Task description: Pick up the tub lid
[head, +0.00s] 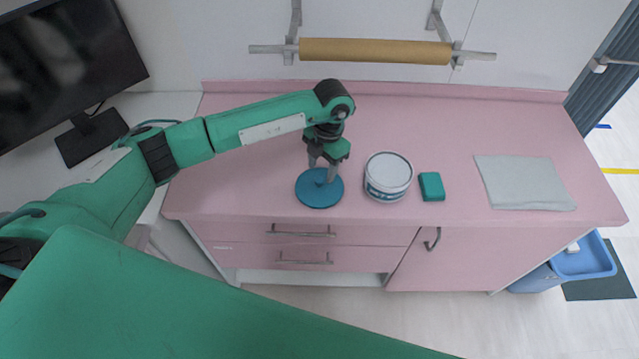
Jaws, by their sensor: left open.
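The tub lid (319,194) is a round, flat blue disc lying on the pink counter. A white tub (388,177) with a blue-green label stands upright just to its right, apart from it. My left gripper (322,174) points down over the lid, its fingers spread, with the tips at or just above the lid's middle. I cannot tell whether the tips touch the lid. The fingers hide a little of the lid's far part. My right gripper is not in view.
A small teal block (431,187) lies right of the tub. A folded grey cloth (525,182) lies farther right on the pink counter (450,125). A paper roll (375,51) hangs on the wall behind. A monitor (65,65) stands at the left. A blue bin (580,262) stands at the right.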

